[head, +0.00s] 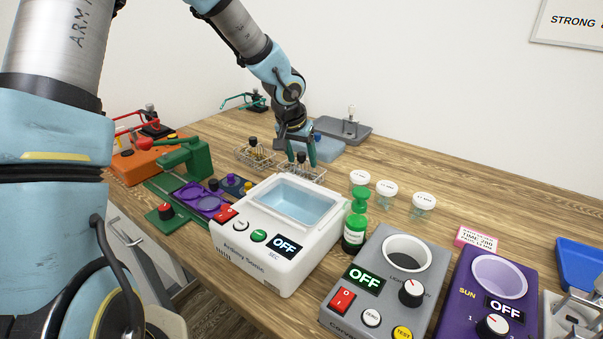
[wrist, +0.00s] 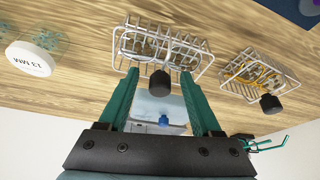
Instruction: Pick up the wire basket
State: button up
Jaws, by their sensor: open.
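Two wire baskets with black knobs stand on the wooden table. The nearer one (head: 309,174), just behind the white sonic bath (head: 262,258), is also at the top middle of the wrist view (wrist: 142,49), holding what looks like clear or metallic items. The other (head: 247,158), at its left, shows at right in the wrist view (wrist: 235,88) with yellowish items inside. My gripper (head: 302,160) is at the nearer basket. In the wrist view its teal fingers (wrist: 158,78) are open, with that basket's black knob (wrist: 160,84) between them and gaps on both sides.
White-lidded jars (head: 387,188) and a green-capped bottle (head: 354,232) stand right of the bath. A grey tray (head: 345,129) lies behind my gripper. A green press (head: 187,160) is at left. A grey device (head: 378,293) and purple device (head: 470,290) stand front right.

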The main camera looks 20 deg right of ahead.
grip_shut()
dwell(0.5)
dwell(0.9)
